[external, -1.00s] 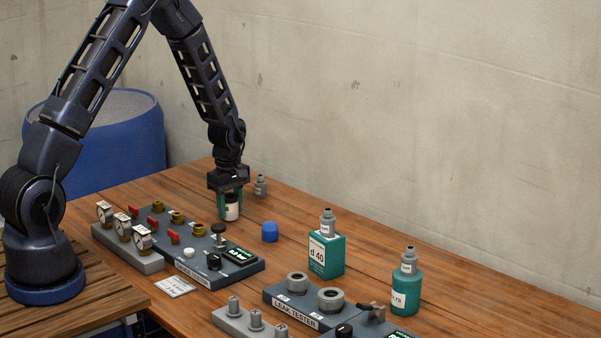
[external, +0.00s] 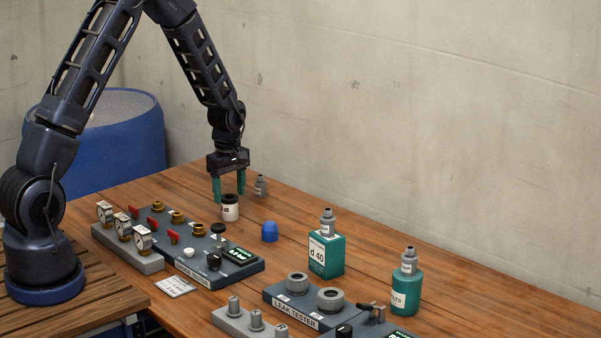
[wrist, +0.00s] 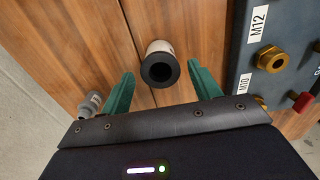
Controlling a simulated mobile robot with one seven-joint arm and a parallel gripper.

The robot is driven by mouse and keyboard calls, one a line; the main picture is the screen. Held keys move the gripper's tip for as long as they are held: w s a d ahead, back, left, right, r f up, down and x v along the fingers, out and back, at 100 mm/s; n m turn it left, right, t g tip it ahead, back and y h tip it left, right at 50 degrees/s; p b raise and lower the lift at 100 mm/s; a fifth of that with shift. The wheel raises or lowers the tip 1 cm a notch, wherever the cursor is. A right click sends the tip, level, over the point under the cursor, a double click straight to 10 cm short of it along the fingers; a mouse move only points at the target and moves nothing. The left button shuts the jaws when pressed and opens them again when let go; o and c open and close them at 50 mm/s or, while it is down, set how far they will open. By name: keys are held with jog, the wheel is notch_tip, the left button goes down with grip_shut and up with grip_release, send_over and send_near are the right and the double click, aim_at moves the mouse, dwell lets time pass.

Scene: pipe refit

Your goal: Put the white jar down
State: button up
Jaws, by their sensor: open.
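The white jar (external: 230,211) stands upright on the wooden table, with a black top and a dark label mark on its side. It also shows in the wrist view (wrist: 160,66), where its black open-looking top faces the camera. My gripper (external: 229,197) is above the jar with its two green fingers apart. In the wrist view the fingers of my gripper (wrist: 158,90) lie on either side of the jar's top with gaps, and nothing is held.
A pressure-test board (external: 196,240) with brass fittings and red valves is close beside the jar. A small grey fitting (external: 260,185) stands behind it. A blue cap (external: 269,232), green bottles (external: 327,250) and a leak tester (external: 297,306) stand to the right.

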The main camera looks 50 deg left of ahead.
jog(key=s+d+r+m+t, duration=0.1)
jog(key=s+d+r+m, duration=0.3)
jog(key=r, duration=0.6)
jog(key=s+r+m+t, duration=0.1)
jog(key=s+r+m, duration=0.1)
jog(key=s+r, duration=0.65)
jog(key=s+d+r+m, duration=0.2)
jog(key=s+r+m, duration=0.15)
jog(key=r, duration=0.75)
jog(key=s+d+r+m+t, duration=0.1)
jog(key=s+r+m, duration=0.2)
jog(key=s, duration=0.8)
jog(key=s+d+r+m+t, duration=0.1)
jog(key=s+m, duration=0.4)
jog(key=s, duration=0.6)
notch_tip(320, 180, up, 2)
jog(key=shift+d+r+t, duration=0.1)
jog(key=shift+d+t, duration=0.2)
jog(key=shift+d, duration=0.15)
